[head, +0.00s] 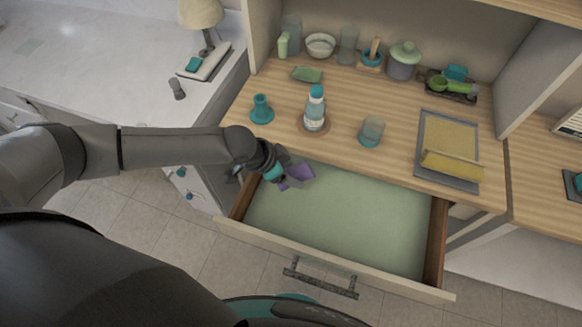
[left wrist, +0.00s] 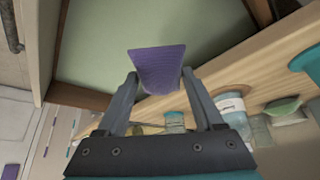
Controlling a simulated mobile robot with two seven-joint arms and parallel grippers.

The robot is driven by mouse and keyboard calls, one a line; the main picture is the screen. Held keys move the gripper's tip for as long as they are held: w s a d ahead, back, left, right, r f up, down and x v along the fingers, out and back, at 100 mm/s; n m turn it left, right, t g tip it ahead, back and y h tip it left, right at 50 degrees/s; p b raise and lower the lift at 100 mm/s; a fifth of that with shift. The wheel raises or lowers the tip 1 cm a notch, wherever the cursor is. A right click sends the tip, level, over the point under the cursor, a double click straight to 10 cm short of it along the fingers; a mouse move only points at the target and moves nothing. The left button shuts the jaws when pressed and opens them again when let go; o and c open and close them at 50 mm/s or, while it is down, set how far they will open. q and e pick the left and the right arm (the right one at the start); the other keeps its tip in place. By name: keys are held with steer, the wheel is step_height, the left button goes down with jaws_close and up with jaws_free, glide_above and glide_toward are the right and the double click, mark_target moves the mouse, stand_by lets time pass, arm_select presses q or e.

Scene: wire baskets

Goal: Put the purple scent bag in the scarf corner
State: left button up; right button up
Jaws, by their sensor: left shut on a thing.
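The purple scent bag (head: 298,174) is held in my left gripper (head: 284,176), above the back left part of an open drawer. In the left wrist view the bag (left wrist: 157,68) sits between the two fingertips (left wrist: 157,82), which are shut on it, with the pale green drawer floor behind it. The drawer (head: 335,273) has wooden sides and an empty-looking green bottom. No scarf shows plainly in the drawer, and I cannot tell which corner is the scarf corner. My right gripper is not in view.
The wooden counter above the drawer holds a teal-capped bottle (head: 314,108), a teal vase (head: 262,108), a glass (head: 371,131) and a grey tray (head: 433,124) with yellow cloth (head: 452,166). The counter's front edge is close to my gripper. The drawer's middle is free.

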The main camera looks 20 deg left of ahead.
arm_select(q)
steer(key=shift+r, duration=0.1)
steer(key=shift+f, duration=0.2)
step_height(320, 180, down, 4)
steer(key=shift+r+b, duration=0.2)
steer(key=shift+b, duration=1)
step_height(320, 180, down, 8)
steer(key=b, duration=0.5)
steer(key=shift+r+b, duration=0.2)
steer(key=shift+b, duration=0.15)
